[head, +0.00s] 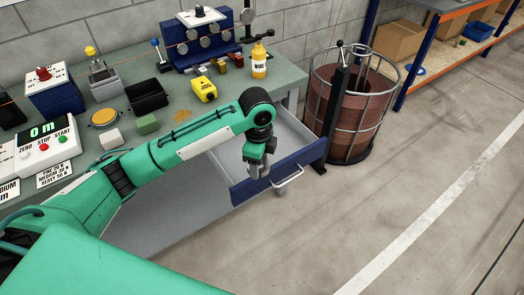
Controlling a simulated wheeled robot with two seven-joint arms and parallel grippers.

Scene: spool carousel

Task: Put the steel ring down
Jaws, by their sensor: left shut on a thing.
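My left gripper (258,168) points down over the open drawer (228,152), close to its blue front panel (244,190) in the picture. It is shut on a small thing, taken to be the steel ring. The ring's outline cannot be made out between the grey fingers. Whether the fingers are inside the drawer or above its rim is hard to tell. The visible part of the drawer floor looks bare, and my arm covers some of it. My right gripper is not in view.
The green bench top (190,115) holds a yellow spool or meter (203,90), a black bin (146,96), a yellow bottle (259,62) and a control box (45,140). A caged brown drum (352,115) stands right of the drawer. The floor at right is clear.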

